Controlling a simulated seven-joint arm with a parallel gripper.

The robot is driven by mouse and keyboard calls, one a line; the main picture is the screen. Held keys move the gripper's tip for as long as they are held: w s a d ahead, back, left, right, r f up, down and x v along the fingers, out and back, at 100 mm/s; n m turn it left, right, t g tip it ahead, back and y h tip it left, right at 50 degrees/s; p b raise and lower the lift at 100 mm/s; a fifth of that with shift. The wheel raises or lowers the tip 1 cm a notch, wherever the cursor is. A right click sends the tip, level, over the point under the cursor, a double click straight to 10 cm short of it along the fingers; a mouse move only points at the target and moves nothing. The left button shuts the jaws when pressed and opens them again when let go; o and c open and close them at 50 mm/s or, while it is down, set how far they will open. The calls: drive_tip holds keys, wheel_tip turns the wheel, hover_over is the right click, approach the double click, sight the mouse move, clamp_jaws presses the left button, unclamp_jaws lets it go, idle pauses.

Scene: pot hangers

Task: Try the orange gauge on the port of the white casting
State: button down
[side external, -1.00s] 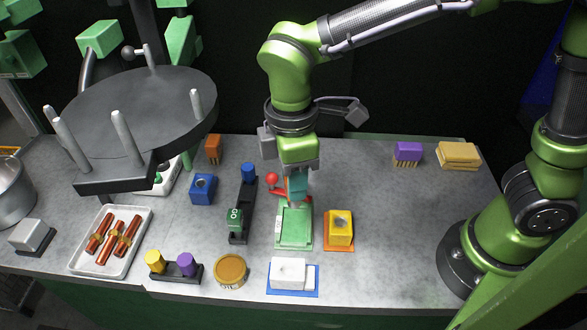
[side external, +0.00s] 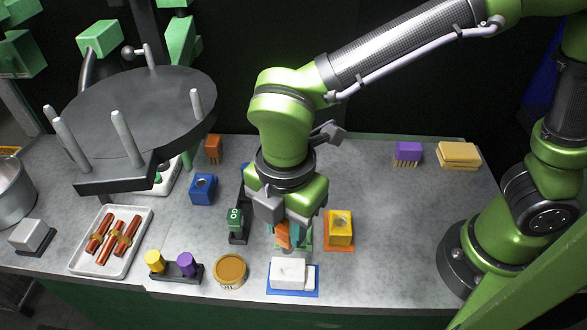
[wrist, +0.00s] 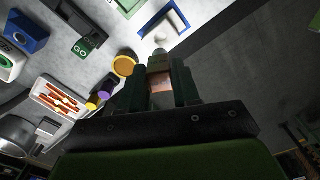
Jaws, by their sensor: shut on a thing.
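The white casting (side external: 287,272) sits on a blue mat near the front edge of the bench. It also shows in the wrist view (wrist: 166,30), partly behind the held piece. My gripper (side external: 290,238) points down, behind and above the casting in the side view. It is shut on the orange gauge (side external: 283,235), partly hidden by the fingers. In the wrist view the gauge (wrist: 160,80) stands between the two dark fingers, with a pale grey tip at its far end. The gauge appears apart from the casting. I cannot make out the port clearly.
A yellow block (side external: 340,227) on an orange mat stands right of my gripper. A green piece (side external: 235,217) in a black holder is at left. A round tan tin (side external: 230,271) and a holder with yellow and purple (side external: 186,264) pegs lie left of the casting.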

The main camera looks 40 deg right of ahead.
sight(287, 245)
drive_tip(key=shift+f, duration=2.75)
drive_tip(key=shift+f, duration=1.8)
idle(0.5)
wheel_tip(287, 245, up, 18)
drive_tip(key=shift+r, duration=0.15)
drive_tip(key=w+d+m, duration=0.4)
drive_tip(key=d+m, duration=0.3)
drive_tip(key=d, duration=0.2)
drive_tip(key=w+d+m, duration=0.5)
drive_tip(key=d+m, duration=0.2)
drive_tip(key=d, duration=0.3)
drive_tip(key=w+d+m, duration=0.4)
drive_tip(key=d+m, duration=0.3)
drive_tip(key=d, duration=0.2)
drive_tip(key=shift+w+d+f, duration=0.1)
drive_tip(key=shift+d+f, duration=0.1)
drive_tip(key=shift+f, duration=1.15)
drive_tip(key=shift+w+d+f, duration=0.1)
drive_tip(key=shift+d+f, duration=0.05)
drive_tip(key=shift+f, duration=1.15)
